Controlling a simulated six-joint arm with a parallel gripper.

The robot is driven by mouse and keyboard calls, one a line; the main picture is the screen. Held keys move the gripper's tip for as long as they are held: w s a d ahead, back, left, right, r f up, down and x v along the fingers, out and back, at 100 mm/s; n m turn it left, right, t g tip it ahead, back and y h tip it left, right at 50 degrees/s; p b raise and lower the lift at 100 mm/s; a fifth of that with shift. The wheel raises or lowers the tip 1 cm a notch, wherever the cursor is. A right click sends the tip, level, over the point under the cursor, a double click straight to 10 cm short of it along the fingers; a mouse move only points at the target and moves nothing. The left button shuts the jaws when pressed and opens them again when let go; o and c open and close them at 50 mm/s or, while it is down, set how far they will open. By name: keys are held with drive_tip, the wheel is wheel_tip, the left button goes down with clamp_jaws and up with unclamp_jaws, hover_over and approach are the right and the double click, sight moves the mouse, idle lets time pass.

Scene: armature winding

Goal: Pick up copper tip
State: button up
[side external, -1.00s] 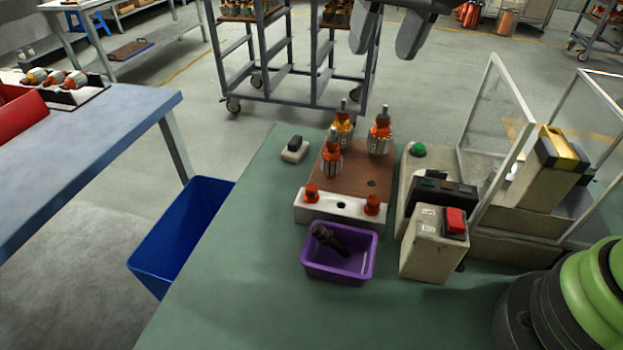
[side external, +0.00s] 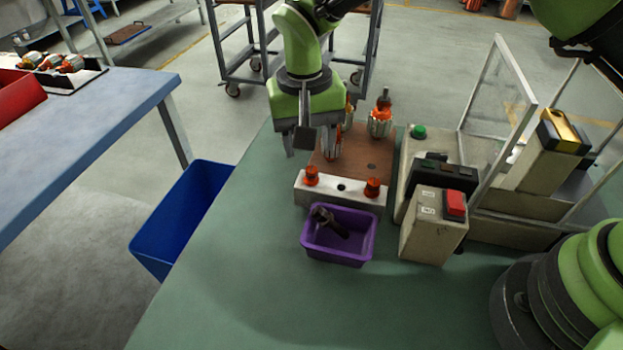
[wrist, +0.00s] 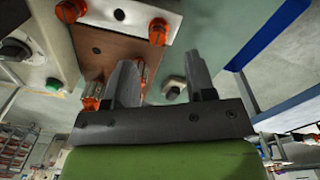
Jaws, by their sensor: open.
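Two orange-red tips stand on a white bar (side external: 325,195) at the front of the brown board, one on the left (side external: 311,175) and one on the right (side external: 372,187). In the wrist view they show at the top, left (wrist: 68,11) and right (wrist: 158,31). I cannot tell which piece is the copper tip. My gripper (side external: 309,150) points down over the board's left side, behind the left tip. Its fingers are apart. In the wrist view my gripper (wrist: 162,68) has an armature partly behind its left finger; nothing appears clamped. An orange-topped armature (side external: 380,121) stands farther back; others are mostly hidden.
A purple tray (side external: 340,257) holding a dark brown piece stands in front of the bar. Right are a box with a red switch (side external: 434,225), a green button (side external: 418,131) and a clear guard (side external: 500,95). A blue bin (side external: 185,215) stands left. The front table (side external: 240,280) is clear.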

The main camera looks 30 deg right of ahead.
sight(311, 169)
drive_tip(key=f, duration=0.4)
drive_tip(key=shift+s+f, duration=0.3)
drive_tip(key=shift+s, duration=0.05)
clamp_jaws()
drive_tip(key=shift+r, duration=0.1)
wheel_tip(311, 169, up, 18)
idle(0.3)
